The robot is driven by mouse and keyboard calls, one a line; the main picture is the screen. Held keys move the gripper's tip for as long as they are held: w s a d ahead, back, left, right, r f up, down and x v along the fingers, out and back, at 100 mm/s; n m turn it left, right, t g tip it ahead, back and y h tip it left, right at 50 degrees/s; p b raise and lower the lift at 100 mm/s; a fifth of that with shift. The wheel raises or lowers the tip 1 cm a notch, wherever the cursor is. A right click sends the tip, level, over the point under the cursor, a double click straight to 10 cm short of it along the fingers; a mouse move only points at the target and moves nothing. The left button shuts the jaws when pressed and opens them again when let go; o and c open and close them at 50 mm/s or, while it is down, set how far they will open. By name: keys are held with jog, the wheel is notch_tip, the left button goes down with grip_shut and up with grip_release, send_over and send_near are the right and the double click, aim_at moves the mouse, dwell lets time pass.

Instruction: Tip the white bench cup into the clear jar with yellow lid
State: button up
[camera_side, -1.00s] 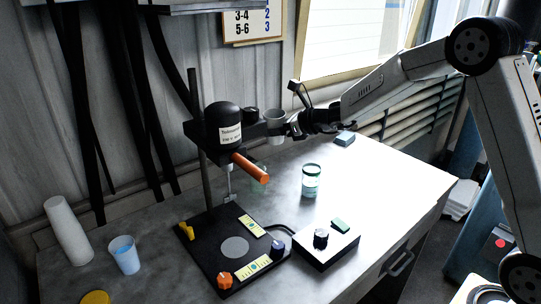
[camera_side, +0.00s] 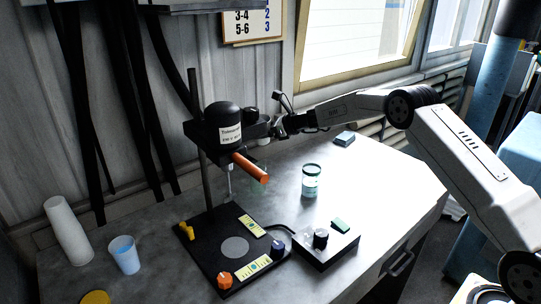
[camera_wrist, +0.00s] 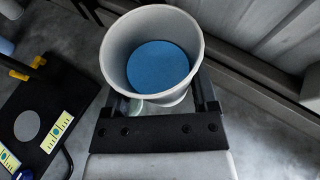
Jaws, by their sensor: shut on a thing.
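The white bench cup (camera_wrist: 112,62) is held in my gripper (camera_wrist: 158,98), its mouth facing the wrist camera and blue contents inside. In the side view my gripper (camera_side: 276,130) is shut on the cup behind the disperser head, which hides most of the cup; a small pale part (camera_side: 263,141) shows below. A clear jar (camera_side: 311,181) with a greenish band stands upright on the bench, right of the disperser. I see no yellow lid on it. A yellow disc (camera_side: 95,297) is at the lower left edge; I cannot tell whether it is a lid.
The disperser head (camera_side: 223,125) with its orange handle (camera_side: 250,167) hangs from a post over a black base (camera_side: 205,258). A translucent cup (camera_side: 124,255) and a white cylinder (camera_side: 68,230) stand at left. The right bench is fairly clear.

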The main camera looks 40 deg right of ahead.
aim_at(264, 142)
jog(key=shift+n+y, duration=0.3)
jog(key=shift+n, duration=0.2)
jog(key=shift+w+d+f, duration=0.4)
jog(key=shift+d+f, duration=0.1)
jog(key=shift+f, duration=0.6)
jog(key=shift+w+d+f, duration=0.45)
jog(key=shift+d+f, duration=0.05)
jog(key=shift+f, duration=0.55)
jog(key=shift+w+d+f, duration=0.4)
jog(key=shift+d+f, duration=0.1)
jog(key=shift+f, duration=0.6)
jog(key=shift+a+r, duration=0.15)
